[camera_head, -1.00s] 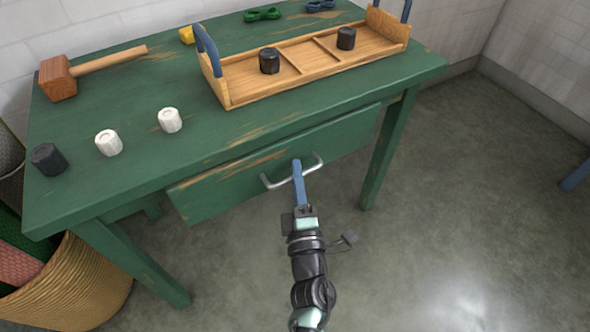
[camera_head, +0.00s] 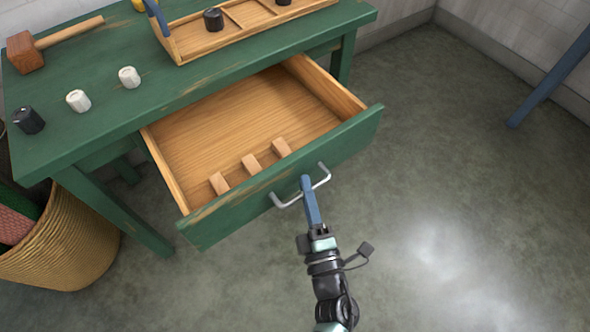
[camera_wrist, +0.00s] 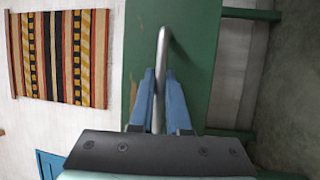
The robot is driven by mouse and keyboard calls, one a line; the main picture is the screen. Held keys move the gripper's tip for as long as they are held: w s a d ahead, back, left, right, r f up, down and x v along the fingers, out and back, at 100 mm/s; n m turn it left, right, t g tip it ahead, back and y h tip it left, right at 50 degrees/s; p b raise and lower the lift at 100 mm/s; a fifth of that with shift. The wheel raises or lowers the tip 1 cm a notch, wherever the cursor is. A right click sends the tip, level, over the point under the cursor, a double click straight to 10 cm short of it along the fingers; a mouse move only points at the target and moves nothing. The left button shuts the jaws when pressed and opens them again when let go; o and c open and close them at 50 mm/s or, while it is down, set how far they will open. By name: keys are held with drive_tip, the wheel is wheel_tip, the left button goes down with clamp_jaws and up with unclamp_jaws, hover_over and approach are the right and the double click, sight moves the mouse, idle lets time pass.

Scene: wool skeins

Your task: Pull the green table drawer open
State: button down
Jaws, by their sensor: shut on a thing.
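The green table's drawer (camera_head: 300,178) stands well out from the table (camera_head: 100,128), its wooden inside showing. Several small wooden blocks (camera_head: 250,164) lie in it near the front. A metal bar handle (camera_head: 288,203) is on the green drawer front; it also shows in the wrist view (camera_wrist: 161,70). My gripper (camera_head: 306,183) is shut on the handle near its middle. In the wrist view its blue fingers (camera_wrist: 160,100) sit on both sides of the bar.
On the table are a wooden mallet (camera_head: 25,52), white pieces (camera_head: 129,77), a black piece (camera_head: 28,120) and a wooden tray (camera_head: 185,50). A woven basket (camera_head: 75,240) stands at left.

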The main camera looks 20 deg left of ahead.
drive_tip(key=shift+s+d, duration=0.65)
drive_tip(key=shift+d, duration=0.15)
drive_tip(key=c, duration=0.9)
unclamp_jaws()
drive_tip(key=shift+s, duration=0.1)
drive_tip(key=p+v, duration=0.1)
drive_tip(key=v, duration=1.2)
drive_tip(key=shift+p, duration=0.3)
